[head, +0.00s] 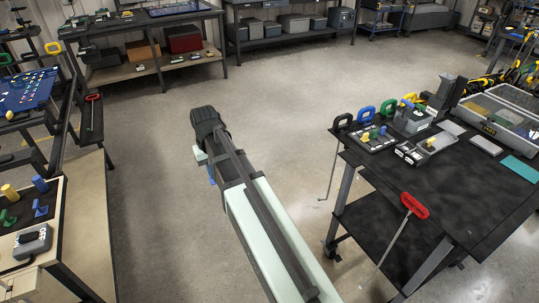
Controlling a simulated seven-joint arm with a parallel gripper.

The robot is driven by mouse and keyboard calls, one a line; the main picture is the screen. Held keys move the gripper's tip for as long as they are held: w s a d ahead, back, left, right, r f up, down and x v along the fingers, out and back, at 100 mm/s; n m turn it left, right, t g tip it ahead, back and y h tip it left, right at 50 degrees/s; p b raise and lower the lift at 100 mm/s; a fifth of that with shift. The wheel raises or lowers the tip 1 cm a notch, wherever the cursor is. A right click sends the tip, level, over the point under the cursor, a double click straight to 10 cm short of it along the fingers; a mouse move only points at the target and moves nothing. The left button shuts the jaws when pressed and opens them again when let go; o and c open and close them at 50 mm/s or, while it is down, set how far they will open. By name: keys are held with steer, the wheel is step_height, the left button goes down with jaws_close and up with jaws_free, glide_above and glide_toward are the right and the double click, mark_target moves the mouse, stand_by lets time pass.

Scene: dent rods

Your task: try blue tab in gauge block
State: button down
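My arm reaches up from the bottom of the head view and ends in a dark wrist over the open floor. My gripper (207,172) is mostly hidden behind it, so its fingers do not show clearly. Blue tabs (41,208) stand on the left bench beside green and yellow ones. A grey block with dark markings (33,243) lies in front of them and may be the gauge block. Small coloured tabs (376,133) also stand in a tray on the right table.
The right black table (450,185) holds a clear-lidded organiser (500,112), grey boxes and hanging rods with coloured handles, one red (414,205). The left bench (85,220) has a red-handled rod (92,98) near its far end. Concrete floor between them is clear.

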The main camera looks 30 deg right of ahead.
steer(key=s+d+r+m, duration=0.1)
steer(key=s+d+m, duration=0.2)
steer(key=d, duration=1.2)
steer(key=s+d+r+m, duration=0.2)
steer(key=s+d, duration=0.3)
steer(key=d, duration=1.1)
steer(key=s+d+r+m, duration=0.2)
steer(key=s+d+m, duration=0.1)
steer(key=d, duration=1.3)
steer(key=shift+s+d+m, duration=0.15)
steer(key=shift+s+m, duration=0.25)
steer(key=shift+s, duration=0.5)
steer(key=s+d+r+m, duration=0.3)
steer(key=s+d+m, duration=0.1)
steer(key=d, duration=0.5)
steer(key=s+d+r+m, duration=0.3)
steer(key=s+d+m, duration=0.2)
steer(key=d, duration=0.5)
steer(key=shift+d, duration=0.25)
steer(key=shift+f, duration=0.1)
glide_above(405, 149)
steer(key=shift+f, duration=2.3)
steer(key=shift+f, duration=0.6)
